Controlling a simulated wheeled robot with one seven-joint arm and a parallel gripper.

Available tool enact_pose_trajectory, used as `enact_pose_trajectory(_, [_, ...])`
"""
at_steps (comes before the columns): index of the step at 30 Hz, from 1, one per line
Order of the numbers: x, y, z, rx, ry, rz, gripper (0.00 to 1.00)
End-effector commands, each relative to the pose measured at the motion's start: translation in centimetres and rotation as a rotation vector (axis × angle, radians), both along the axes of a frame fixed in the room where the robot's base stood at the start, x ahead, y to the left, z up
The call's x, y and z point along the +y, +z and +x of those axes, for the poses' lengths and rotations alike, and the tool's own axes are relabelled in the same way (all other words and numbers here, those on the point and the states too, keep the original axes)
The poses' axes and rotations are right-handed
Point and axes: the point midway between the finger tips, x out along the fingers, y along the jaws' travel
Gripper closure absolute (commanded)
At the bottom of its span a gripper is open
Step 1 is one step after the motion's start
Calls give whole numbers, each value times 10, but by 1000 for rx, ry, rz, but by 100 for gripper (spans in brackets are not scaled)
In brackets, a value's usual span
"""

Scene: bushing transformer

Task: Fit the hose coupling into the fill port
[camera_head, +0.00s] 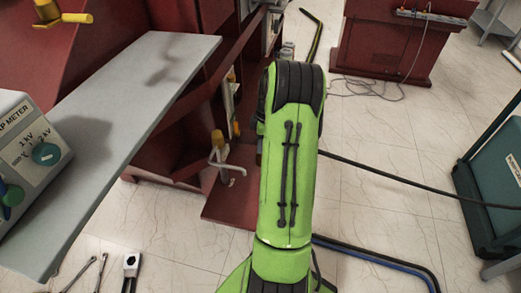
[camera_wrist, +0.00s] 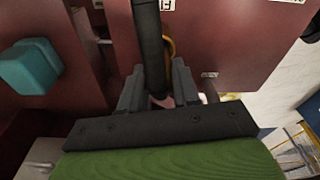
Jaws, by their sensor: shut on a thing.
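In the wrist view, my gripper (camera_wrist: 158,72) has its two grey fingers on either side of a thick black hose (camera_wrist: 149,38). The hose runs up from between the fingers to the top edge of the picture. The gripper is shut on the hose's end; the coupling itself is mostly hidden between the fingers. In the head view my green arm covers the gripper. I cannot clearly make out the fill port in either view.
A dark red cabinet wall (camera_wrist: 235,50) stands close ahead, with a teal block (camera_wrist: 30,66) at left. In the head view, a grey bench top (camera_head: 110,120) with a meter (camera_head: 28,145) lies left. A dark cable (camera_head: 400,181) crosses the tiled floor; a green case (camera_head: 495,180) stands right.

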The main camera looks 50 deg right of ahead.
Motion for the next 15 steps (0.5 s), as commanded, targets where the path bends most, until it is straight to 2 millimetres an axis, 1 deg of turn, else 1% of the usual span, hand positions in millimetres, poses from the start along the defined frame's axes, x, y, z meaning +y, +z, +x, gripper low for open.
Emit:
enact_pose_trajectory(1, [0,-13,-1,1,-2,2,100])
enact_pose_trajectory(2, [0,-17,0,1,-2,2,100])
enact_pose_trajectory(8, [0,-16,0,-1,-1,-2,100])
enact_pose_trajectory(12, [0,-20,0,0,-1,-1,100])
enact_pose_trajectory(13, [0,-19,0,0,-1,-1,66])
enact_pose_trajectory(15, [0,-19,0,0,-1,-1,55])
